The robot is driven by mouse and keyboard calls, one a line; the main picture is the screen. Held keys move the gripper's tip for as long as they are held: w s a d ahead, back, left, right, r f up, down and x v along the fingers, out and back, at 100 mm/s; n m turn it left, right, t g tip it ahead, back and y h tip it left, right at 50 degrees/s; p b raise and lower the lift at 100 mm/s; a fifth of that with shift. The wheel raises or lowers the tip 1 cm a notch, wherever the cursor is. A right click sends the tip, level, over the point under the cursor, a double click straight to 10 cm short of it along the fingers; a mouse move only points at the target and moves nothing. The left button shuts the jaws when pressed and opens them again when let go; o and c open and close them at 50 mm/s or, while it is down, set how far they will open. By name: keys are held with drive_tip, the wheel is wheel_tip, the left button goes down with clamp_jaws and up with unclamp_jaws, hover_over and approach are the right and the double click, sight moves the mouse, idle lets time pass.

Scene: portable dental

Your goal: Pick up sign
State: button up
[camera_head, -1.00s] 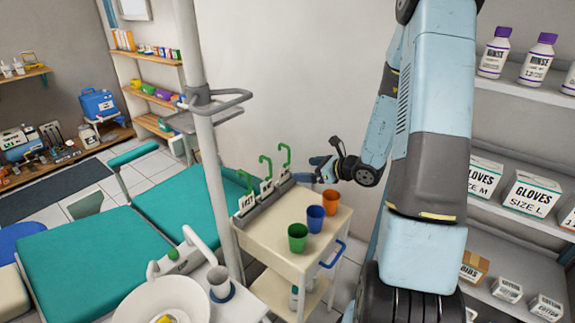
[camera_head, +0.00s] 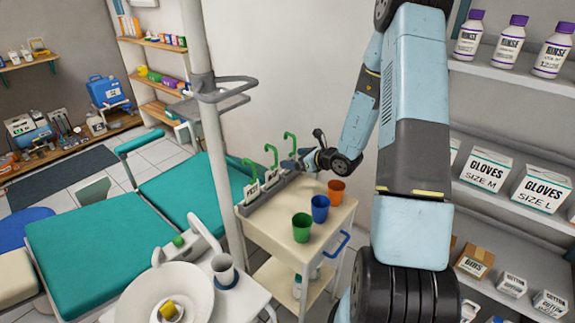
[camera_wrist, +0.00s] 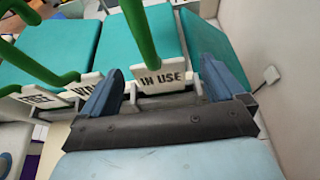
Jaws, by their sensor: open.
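Several small white signs with green hooked handles stand in a row in a grey holder (camera_head: 266,192) on the cart's back edge. In the wrist view, the sign reading "IN USE" (camera_wrist: 163,77) is between the two blue fingers of my gripper (camera_wrist: 160,90), with a gap on each side. Its green handle (camera_wrist: 138,30) rises out of the top of the picture. Two other signs are at the left, one (camera_wrist: 88,84) partly hidden by the left finger and one (camera_wrist: 40,97) seen at an angle. In the head view, my gripper (camera_head: 300,160) is at the holder's right end.
Green (camera_head: 302,227), blue (camera_head: 320,208) and orange (camera_head: 336,191) cups stand on the cart top (camera_head: 272,230), in front of the holder. A pole (camera_head: 218,150) rises left of the cart. A teal dental chair (camera_head: 85,255) is further left. Shelves with glove boxes (camera_head: 486,170) are at the right.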

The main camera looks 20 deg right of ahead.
drive_tip(key=x, duration=0.4)
drive_tip(key=shift+w+a+f, duration=0.15)
drive_tip(key=shift+a+f, duration=0.1)
drive_tip(key=shift+f, duration=0.2)
drive_tip(key=shift+c, duration=0.4)
drive_tip(key=c, duration=1)
drive_tip(key=shift+o, duration=0.2)
drive_tip(key=shift+r, duration=0.15)
